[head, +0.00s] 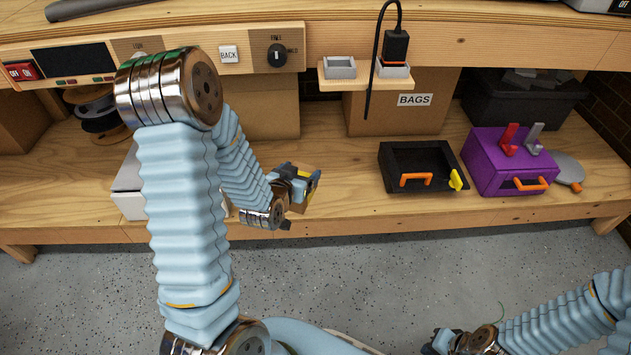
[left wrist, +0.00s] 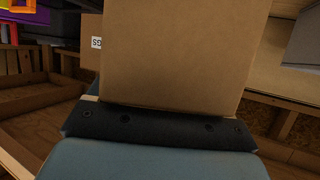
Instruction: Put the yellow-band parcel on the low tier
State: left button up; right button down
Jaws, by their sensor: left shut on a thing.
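The yellow-band parcel (head: 302,199) is a small brown box with a little yellow showing, in the middle of the head view. My left gripper (head: 297,181) is shut on it and partly hides it. The parcel appears over the front part of the low tier (head: 345,200), a wooden shelf under the bench top; I cannot tell whether it touches the wood. In the left wrist view the parcel's plain brown face (left wrist: 180,50) rises behind the dark gripper bar. My right gripper (head: 440,342) is low at the bottom right, over the floor, its jaws unclear.
A black open bin (head: 400,178) and a purple box (head: 505,165) stand on the low tier to the right. A BAGS carton (head: 375,115) is behind. A pale box (head: 128,190) and spools (head: 100,110) are left. Bare shelf lies between parcel and black bin.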

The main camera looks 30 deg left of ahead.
pick_arm(q)
jog(key=a+r, duration=0.1)
jog(key=s+a+r, duration=0.1)
jog(key=a, duration=0.1)
jog(key=shift+r+y, duration=0.2)
jog(key=shift+y, duration=0.1)
jog(key=shift+w+a, duration=0.15)
jog(key=shift+w, duration=0.1)
jog(key=shift+w+a+f+b, duration=0.1)
jog(key=shift+w+a+f, duration=0.1)
jog(key=shift+w+f, duration=2)
jog(key=shift+w+a+f+b, duration=0.1)
jog(key=shift+w+a+f, duration=0.1)
jog(key=shift+w+f, duration=1.9)
jog(key=shift+w+a+f+b, duration=0.1)
jog(key=shift+w+a+f, duration=0.1)
jog(key=shift+w+f, duration=2)
jog(key=shift+r, duration=0.1)
jog(key=o, duration=1.2)
